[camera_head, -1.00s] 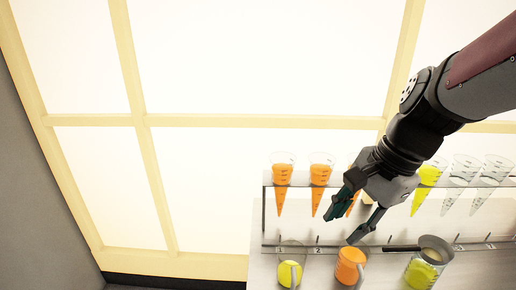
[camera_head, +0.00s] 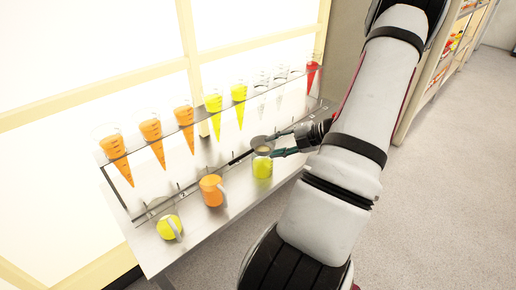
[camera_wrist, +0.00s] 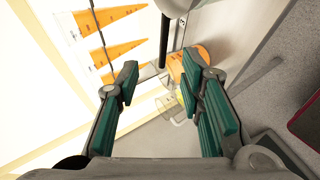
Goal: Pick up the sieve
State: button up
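The sieve (camera_head: 262,145) has a round grey bowl and rests on top of a glass of yellow-green juice (camera_head: 262,167) in the head view. My gripper (camera_head: 276,146) is open, just right of the sieve in the head view. The wrist view also shows the gripper (camera_wrist: 160,75) with its teal-padded fingers wide apart. Neither finger visibly grips the rod.
An orange jug (camera_head: 211,190) and a yellow jug (camera_head: 169,227) stand left of the sieve on the metal table (camera_head: 232,208). A rack behind holds orange, yellow, clear and red cones, such as an orange cone (camera_head: 151,131). Open floor (camera_head: 440,190) lies to the right.

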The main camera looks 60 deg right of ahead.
aim_at(248, 154)
jog(key=shift+m, duration=0.4)
jog(key=x, duration=0.8)
jog(key=shift+d+f, duration=0.3)
jog(key=shift+x, duration=2.65)
jog(key=shift+d+f, duration=0.1)
jog(key=shift+f, duration=0.05)
grip_shut()
